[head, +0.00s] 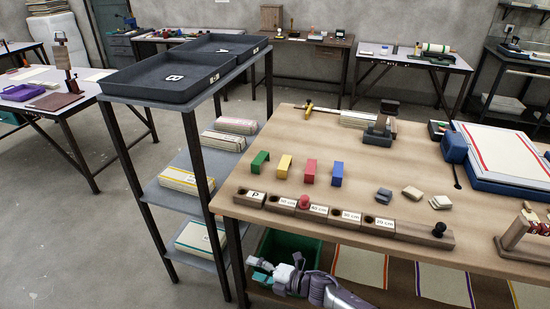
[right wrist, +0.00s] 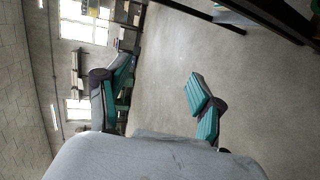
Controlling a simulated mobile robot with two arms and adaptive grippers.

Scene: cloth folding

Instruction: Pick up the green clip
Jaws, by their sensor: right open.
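The green clip (head: 260,161) is a small bridge-shaped piece standing on the wooden table (head: 440,185), leftmost in a row with a yellow clip (head: 284,166), a red clip (head: 310,171) and a blue clip (head: 337,174). My right gripper (head: 258,270) is low at the bottom of the head view, below and in front of the table's near edge, well apart from the green clip. In the right wrist view, the right gripper (right wrist: 161,82) has its teal-padded fingers spread, with only floor between them. The clips are out of that view. My left gripper is not in view.
A wooden strip of labelled blocks (head: 340,217) lies between the clips and the near edge. A green bin (head: 286,248) stands under the table, behind my right gripper. A shelf rack (head: 190,112) with dark trays stands close on the left. Small grey and beige blocks (head: 412,193) lie right of the clips.

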